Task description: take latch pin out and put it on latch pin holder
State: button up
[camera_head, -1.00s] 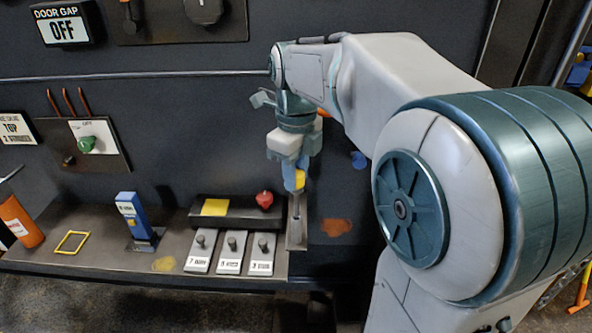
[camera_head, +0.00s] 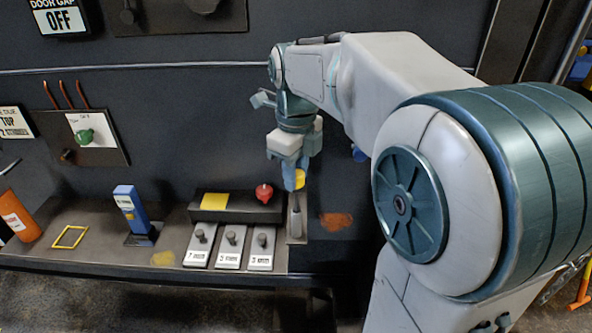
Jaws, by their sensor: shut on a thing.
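My gripper (camera_head: 294,182) points down over the right end of the console shelf. It is shut on a small yellow part, which I take to be the head of the latch pin (camera_head: 299,179). A grey pointed piece (camera_head: 295,219) shows just below the fingers, in front of a narrow upright grey plate (camera_head: 304,228). I cannot tell whether this piece is the pin's shaft or part of the fixture, nor whether the pin is free of it. I cannot clearly pick out the latch pin holder.
A red knob (camera_head: 264,193) and a black box with a yellow label (camera_head: 214,201) stand left of my gripper. Three levers (camera_head: 231,246) sit in front. A blue post (camera_head: 131,210), a yellow frame (camera_head: 69,237) and an orange cylinder (camera_head: 18,216) are farther left.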

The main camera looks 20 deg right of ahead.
aim_at(296, 194)
jog(key=shift+f+b, duration=2)
jog(key=shift+f, duration=0.9)
jog(key=o, duration=1.1)
jog(key=shift+c, duration=0.2)
jog(key=shift+r, duration=0.1)
jog(key=shift+c, duration=0.4)
notch_tip(296, 194, up, 7)
jog(key=p, duration=0.6)
